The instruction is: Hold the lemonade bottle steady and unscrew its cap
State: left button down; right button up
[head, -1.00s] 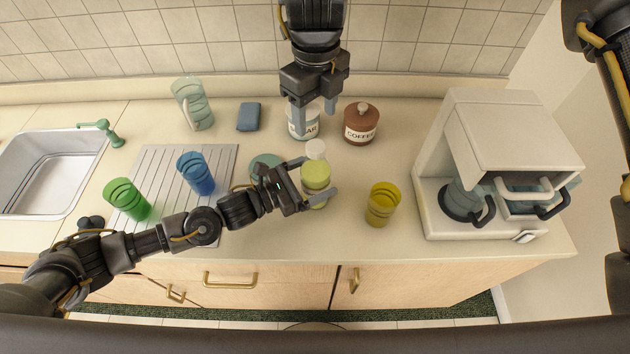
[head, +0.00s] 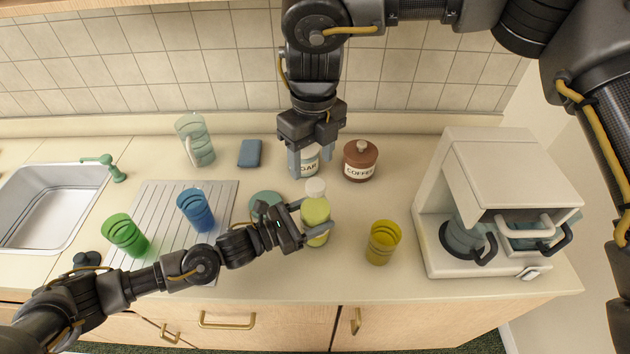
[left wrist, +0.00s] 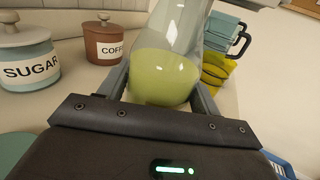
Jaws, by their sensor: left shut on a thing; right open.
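The lemonade bottle (head: 316,210) stands upright on the counter, with yellow-green liquid inside and a white cap (head: 315,187) on top. My left gripper (head: 312,231) is shut around the bottle's body. In the left wrist view the bottle (left wrist: 165,75) is between the two fingers, with its top cut off by the frame. My right gripper (head: 312,165) is open and points down, just above and behind the cap in the head view. Its fingers are apart from the cap and partly cover the sugar jar.
The sugar jar (head: 309,157) and brown coffee jar (head: 360,160) stand behind the bottle. A yellow cup (head: 382,243) and a coffee maker (head: 510,170) are to the right. Blue (head: 196,212) and green (head: 124,235) cups stand left, near the sink (head: 45,205).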

aim_at(316, 185)
jog(key=m, duration=0.4)
jog(key=shift+a, duration=0.1)
jog(key=m, duration=1.3)
jog(key=shift+r, duration=0.15)
jog(key=m, duration=0.5)
jog(key=shift+w+r, duration=0.1)
jog(key=m, duration=0.5)
jog(key=shift+w+d+r, duration=0.1)
jog(key=shift+d, duration=0.15)
jog(key=m, duration=0.4)
jog(key=shift+d, duration=0.1)
jog(key=m, duration=0.4)
jog(key=shift+w, duration=0.1)
jog(key=shift+d+f, duration=0.1)
jog(key=shift+f, duration=3.9)
